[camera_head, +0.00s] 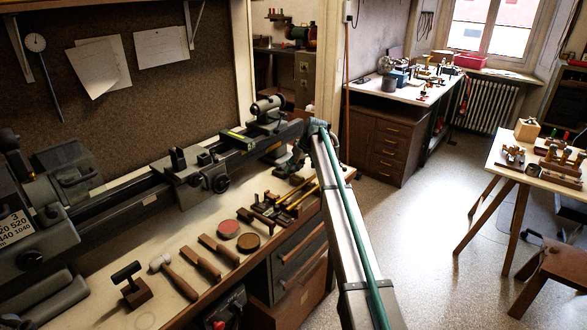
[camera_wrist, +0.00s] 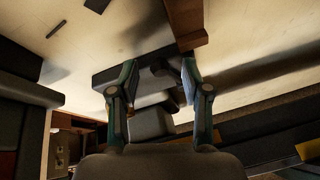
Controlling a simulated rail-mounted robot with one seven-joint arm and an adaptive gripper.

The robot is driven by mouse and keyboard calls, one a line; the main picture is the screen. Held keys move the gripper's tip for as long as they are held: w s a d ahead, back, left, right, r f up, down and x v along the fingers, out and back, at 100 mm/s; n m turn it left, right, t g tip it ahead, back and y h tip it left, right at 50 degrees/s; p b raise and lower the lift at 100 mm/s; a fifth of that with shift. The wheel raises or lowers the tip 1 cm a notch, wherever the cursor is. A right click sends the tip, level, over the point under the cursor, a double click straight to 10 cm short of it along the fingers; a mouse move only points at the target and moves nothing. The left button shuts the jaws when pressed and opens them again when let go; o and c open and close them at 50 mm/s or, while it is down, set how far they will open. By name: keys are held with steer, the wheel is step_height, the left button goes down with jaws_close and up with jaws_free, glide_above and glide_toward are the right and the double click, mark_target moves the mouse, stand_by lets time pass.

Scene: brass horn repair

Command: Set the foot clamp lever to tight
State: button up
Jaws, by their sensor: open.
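My gripper (camera_wrist: 158,68) is open in the wrist view, its two green-grey fingers apart. Between and behind the fingers are dark grey block-like parts (camera_wrist: 105,77), with a small dark piece (camera_wrist: 165,71) between the fingertips. I cannot tell whether this piece is the foot clamp lever, or whether the fingers touch it. In the head view my gripper (camera_head: 290,161) is small and dark, below the right end of the lathe bed (camera_head: 130,187). The lever cannot be made out there.
The tailstock (camera_head: 268,108) stands above, near the lathe's right end. On the bench top (camera_head: 92,290) lie a mallet (camera_head: 174,277), wooden-handled tools (camera_head: 201,265), round tins (camera_head: 228,228) and yellow rods (camera_head: 297,198). Open floor (camera_head: 410,235) lies right of the bench.

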steer(key=v, duration=1.1)
steer(key=shift+d+r, duration=0.2)
steer(key=shift+r, duration=0.15)
steer(key=shift+s, duration=0.1)
